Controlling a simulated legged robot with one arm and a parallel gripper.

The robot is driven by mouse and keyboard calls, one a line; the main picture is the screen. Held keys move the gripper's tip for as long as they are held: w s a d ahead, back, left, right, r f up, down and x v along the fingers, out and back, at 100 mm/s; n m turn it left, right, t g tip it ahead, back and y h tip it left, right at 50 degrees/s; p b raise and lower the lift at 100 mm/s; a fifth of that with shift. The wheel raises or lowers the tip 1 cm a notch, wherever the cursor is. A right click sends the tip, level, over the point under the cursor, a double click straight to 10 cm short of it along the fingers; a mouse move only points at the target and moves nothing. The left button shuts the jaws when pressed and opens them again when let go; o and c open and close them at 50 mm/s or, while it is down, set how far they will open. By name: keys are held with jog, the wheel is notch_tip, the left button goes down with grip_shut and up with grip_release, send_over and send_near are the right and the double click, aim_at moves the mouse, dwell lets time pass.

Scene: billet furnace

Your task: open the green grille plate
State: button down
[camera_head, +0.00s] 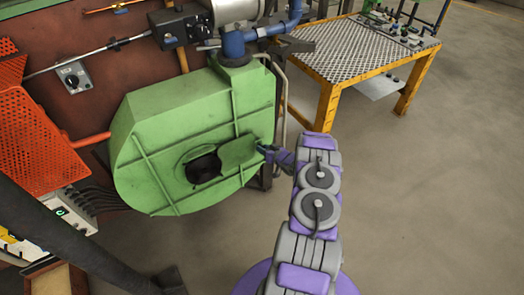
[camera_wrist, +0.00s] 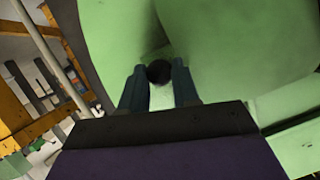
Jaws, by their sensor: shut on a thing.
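The green grille plate (camera_head: 238,152) lies on the front of the round green blower housing (camera_head: 145,135). It sits to the right of a dark round opening (camera_head: 203,167), which is largely uncovered. My gripper (camera_head: 264,150) reaches in from the right to the plate's right edge. In the wrist view my gripper (camera_wrist: 159,80) has its two fingers on either side of a dark round knob (camera_wrist: 159,72), shut on it. The plate's green surface (camera_wrist: 225,40) fills the upper part of that view. The exact contact of the fingers is dim.
An orange perforated guard (camera_head: 35,140) stands left of the housing. A blue pipe (camera_head: 235,45) rises above it. A yellow-framed table (camera_head: 345,55) stands behind at the right. The floor (camera_head: 430,180) at the right is clear.

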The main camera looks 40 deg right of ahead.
jog(key=c, duration=1.3)
grip_release()
jog(key=shift+s+d, duration=0.1)
jog(key=shift+d, duration=0.05)
jog(key=shift+o, duration=0.8)
jog(key=shift+a, duration=0.2)
jog(key=shift+o, duration=0.2)
jog(key=shift+a, duration=0.25)
jog(key=shift+d, duration=0.1)
jog(key=p+v, duration=0.3)
jog(key=v, duration=1.4)
